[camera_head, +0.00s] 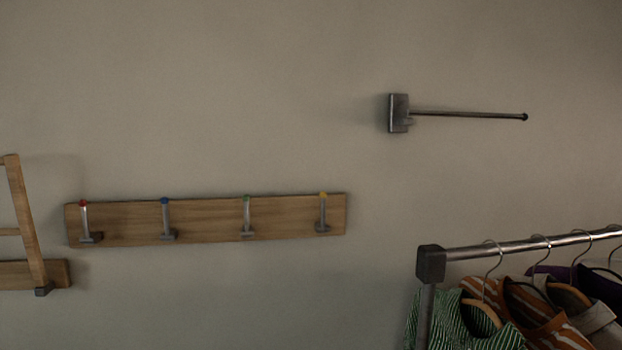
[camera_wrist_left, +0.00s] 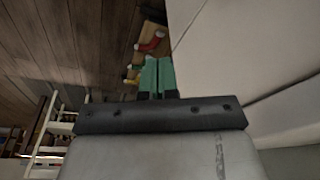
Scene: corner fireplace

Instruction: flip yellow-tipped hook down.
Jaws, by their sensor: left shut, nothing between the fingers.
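The yellow-tipped hook (camera_head: 323,214) is a grey metal hook at the right end of a wooden wall board (camera_head: 205,221) in the head view. Its arm stands upright along the board, with the yellow tip at the top. My left gripper (camera_wrist_left: 157,76) shows in the left wrist view with its two green fingers together and nothing between them. It is not in the head view, so I cannot tell its distance from the hook. My right gripper is in neither view.
Red-tipped (camera_head: 84,222), blue-tipped (camera_head: 166,220) and green-tipped (camera_head: 246,217) hooks share the board, also upright. A metal rod on a wall bracket (camera_head: 398,113) is at upper right. A rail with hanging clothes (camera_head: 483,318) stands lower right. A wooden frame (camera_head: 25,220) is at left.

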